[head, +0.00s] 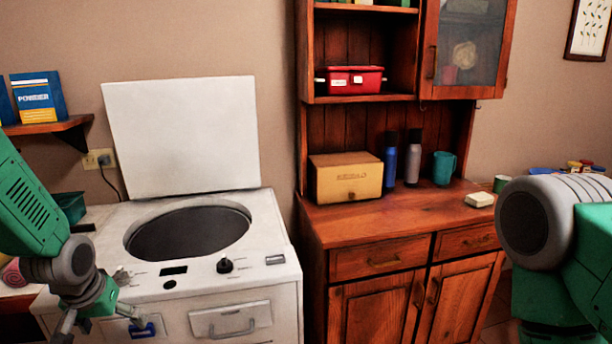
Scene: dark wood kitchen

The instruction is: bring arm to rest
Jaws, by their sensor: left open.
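My left gripper (102,322) comes in from the left, low in the head view, in front of the washing machine's left front. Its fingers are apart and nothing shows between them. My left arm is green and grey and hangs bent down at the left edge. My right arm shows as a green and grey link at the right edge; its gripper is out of the picture. The white top-loading washing machine (265,300) stands with its lid (182,138) raised and its round drum opening (190,233) dark and uncovered.
A dark wood cabinet (420,225) stands right of the machine. On its counter are a wooden bread box (346,178), a blue bottle (390,167), a grey bottle (412,165) and a teal mug (444,168). A shelf (60,127) at left holds a powder box (38,97).

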